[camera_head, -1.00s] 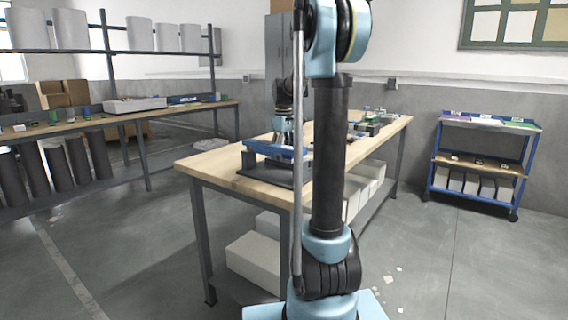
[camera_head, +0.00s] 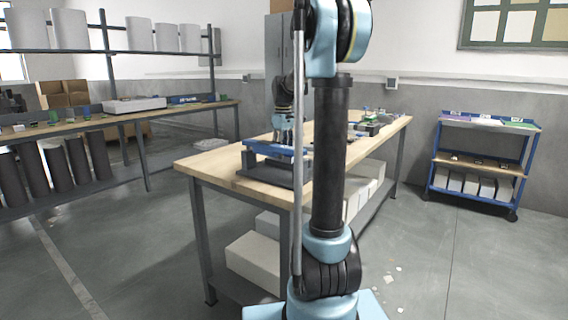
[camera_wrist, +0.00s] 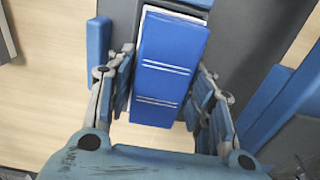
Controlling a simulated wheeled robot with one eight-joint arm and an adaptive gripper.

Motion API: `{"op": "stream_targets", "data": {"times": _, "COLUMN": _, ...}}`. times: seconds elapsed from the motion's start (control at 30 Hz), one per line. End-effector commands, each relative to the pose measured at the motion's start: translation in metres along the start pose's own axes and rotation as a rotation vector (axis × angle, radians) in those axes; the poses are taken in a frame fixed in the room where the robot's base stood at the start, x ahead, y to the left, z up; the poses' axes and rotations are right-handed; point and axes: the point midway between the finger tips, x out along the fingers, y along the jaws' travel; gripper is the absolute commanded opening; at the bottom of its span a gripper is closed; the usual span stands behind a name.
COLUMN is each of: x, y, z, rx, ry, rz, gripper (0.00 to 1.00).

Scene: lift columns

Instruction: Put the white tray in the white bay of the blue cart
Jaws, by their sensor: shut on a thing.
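My gripper (camera_wrist: 162,95) is over the wooden workbench, its fingers on both sides of a blue block with white stripes (camera_wrist: 168,65). A thin white edge shows at the block's far end; I cannot tell whether it belongs to a white tray beneath. In the head view my gripper (camera_head: 284,136) is small, above a blue and dark grey fixture (camera_head: 275,150) at the bench's near end. The blue cart (camera_head: 432,158) stands apart at the right. Its top has purple, white (camera_head: 487,122) and green areas. A long, low white box (camera_head: 135,105) lies on the left bench.
The wooden workbench (camera_head: 215,165) has small parts toward its far end and white bins (camera_head: 255,262) below. Open floor (camera_head: 420,240) lies between it and the cart. A shelved bench with dark cylinders below (camera_head: 97,155) is at the left. Small scraps lie on the floor.

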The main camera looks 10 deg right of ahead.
Motion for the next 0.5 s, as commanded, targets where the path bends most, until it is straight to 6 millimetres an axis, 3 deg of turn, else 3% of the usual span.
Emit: {"op": "stream_targets", "data": {"times": 0.5, "x": -0.025, "y": -0.001, "z": -0.001, "rx": -0.001, "ry": 0.000, "rz": 0.000, "gripper": 0.33}}
